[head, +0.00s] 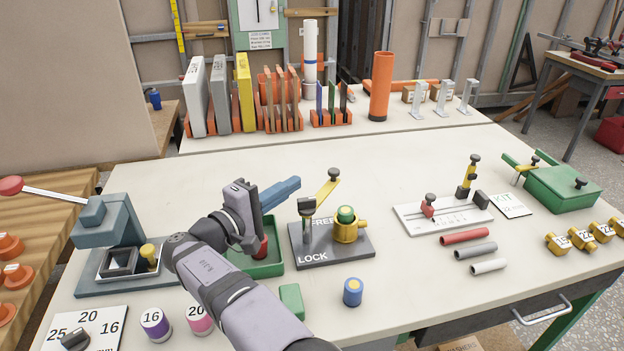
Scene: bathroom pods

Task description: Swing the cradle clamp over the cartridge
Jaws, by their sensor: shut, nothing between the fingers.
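The cradle is a dark plate (350,252) marked FREE at the back and LOCK at the front. A yellow holder (350,231) on it holds the upright green-topped cartridge (346,213). The clamp has a grey post with a dark head (307,206) left of the cartridge. Its yellow arm (325,189) slants up and back to a black knob (334,174); in this view it lies behind the cartridge, not across its top. My gripper (295,184), blue and shut with nothing held, points right, just left of the clamp arm. I cannot tell whether they touch.
A green tray (268,268) with a red piece (262,246) lies under my wrist. A blue cylinder (352,291) and a green block (291,301) stand in front of the cradle. A grey press (105,235) stands left. The table behind the cradle is clear.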

